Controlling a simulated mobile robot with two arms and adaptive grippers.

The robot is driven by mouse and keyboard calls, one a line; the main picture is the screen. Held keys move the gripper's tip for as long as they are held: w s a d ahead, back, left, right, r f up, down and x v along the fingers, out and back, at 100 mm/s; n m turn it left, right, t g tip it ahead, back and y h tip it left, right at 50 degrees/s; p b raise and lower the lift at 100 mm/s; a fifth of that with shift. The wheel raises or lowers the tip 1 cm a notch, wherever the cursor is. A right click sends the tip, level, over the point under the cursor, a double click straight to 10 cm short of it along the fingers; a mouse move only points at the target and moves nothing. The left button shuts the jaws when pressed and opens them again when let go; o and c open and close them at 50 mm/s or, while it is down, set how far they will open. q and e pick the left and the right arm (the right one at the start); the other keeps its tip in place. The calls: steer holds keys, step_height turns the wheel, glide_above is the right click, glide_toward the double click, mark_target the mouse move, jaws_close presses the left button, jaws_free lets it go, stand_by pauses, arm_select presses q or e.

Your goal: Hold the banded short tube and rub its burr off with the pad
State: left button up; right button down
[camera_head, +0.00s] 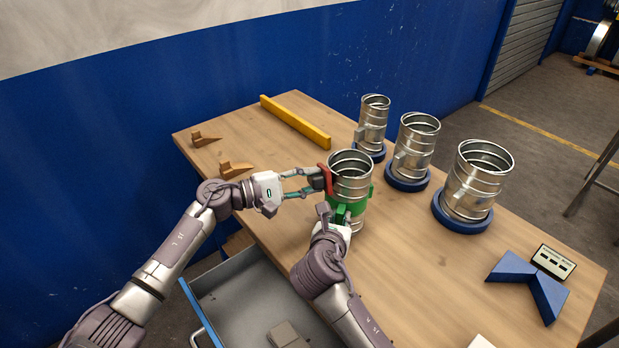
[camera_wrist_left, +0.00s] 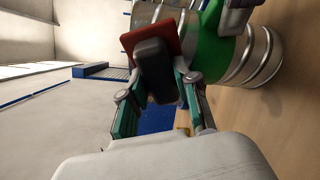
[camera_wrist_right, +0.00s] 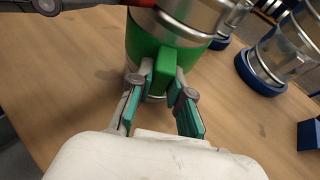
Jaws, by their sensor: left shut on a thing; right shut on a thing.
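The banded short tube (camera_head: 350,171) is ribbed metal with a green band (camera_head: 360,205) around its lower half. It stands upright near the table's front edge. My right gripper (camera_head: 341,216) is shut on the green tab of the band, seen closely in the right wrist view (camera_wrist_right: 164,75). My left gripper (camera_head: 318,180) is shut on the dark grip of the pad (camera_wrist_left: 155,65). The pad's red face (camera_head: 327,179) lies against or very close to the tube's upper left side; contact cannot be told. The burr is not visible.
Three other metal tubes stand in blue rings (camera_head: 407,181) to the right. A yellow bar (camera_head: 295,121) lies at the back, with two brown wedges (camera_head: 234,170) at left. A blue V-shaped block (camera_head: 533,286) is at front right. An open drawer (camera_head: 250,298) juts out in front.

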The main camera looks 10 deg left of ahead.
arm_select(q)
steer(key=shift+f, duration=0.15)
arm_select(e)
steer(key=shift+a, duration=0.2)
arm_select(q)
steer(key=v, duration=0.6)
steer(key=shift+w+a, duration=0.2)
steer(key=shift+w, duration=0.05)
arm_select(e)
steer(key=shift+d, duration=0.1)
arm_select(q)
steer(key=v, duration=0.3)
steer(key=shift+w+f, duration=0.1)
steer(key=shift+w, duration=0.1)
arm_select(e)
steer(key=c, duration=1)
jaws_free()
